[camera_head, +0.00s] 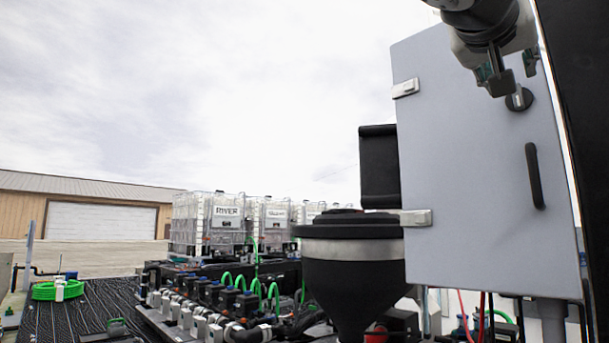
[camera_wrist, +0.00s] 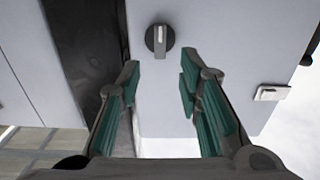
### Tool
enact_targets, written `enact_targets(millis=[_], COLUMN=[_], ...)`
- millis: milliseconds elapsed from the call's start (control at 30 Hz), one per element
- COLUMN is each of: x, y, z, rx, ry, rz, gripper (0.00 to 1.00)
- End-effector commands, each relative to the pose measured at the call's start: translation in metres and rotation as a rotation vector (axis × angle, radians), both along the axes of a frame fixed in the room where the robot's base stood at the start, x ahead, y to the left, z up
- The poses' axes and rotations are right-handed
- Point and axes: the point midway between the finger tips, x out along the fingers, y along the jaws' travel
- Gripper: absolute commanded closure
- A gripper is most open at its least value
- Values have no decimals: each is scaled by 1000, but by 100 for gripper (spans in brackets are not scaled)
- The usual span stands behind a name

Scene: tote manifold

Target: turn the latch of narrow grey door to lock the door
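The narrow grey door (camera_head: 465,170) stands at the right in the head view and also shows in the wrist view (camera_wrist: 210,50). It looks closed. Its latch (camera_head: 519,98) is a round black knob with a light mark, near the upper right of the door. In the wrist view the latch (camera_wrist: 160,40) lies ahead of the gap between my fingertips, apart from them. My gripper (camera_head: 507,75) is at the top right, just left of the latch in the head view. In the wrist view my gripper (camera_wrist: 158,80) is open and empty, its green-padded fingers spread.
A black bar handle (camera_head: 535,176) is on the door below the latch. Hinges (camera_head: 415,218) sit on the door's left edge. A black funnel hopper (camera_head: 352,270) stands left of the cabinet. White tanks (camera_head: 226,222) and green hoses stand further back.

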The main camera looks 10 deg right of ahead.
Motion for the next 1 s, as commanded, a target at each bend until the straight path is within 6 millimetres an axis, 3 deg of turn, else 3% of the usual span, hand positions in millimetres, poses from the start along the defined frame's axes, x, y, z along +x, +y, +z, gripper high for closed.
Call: enact_targets(millis=[333,767,900,1000], x=[32,37,37,37], y=[-40,-47,-47,-47], z=[0,0,-1,-1], rx=[0,-1,-1,-1], ry=[1,1,1,1], rz=[2,2,2,2], gripper=[68,68,99,100])
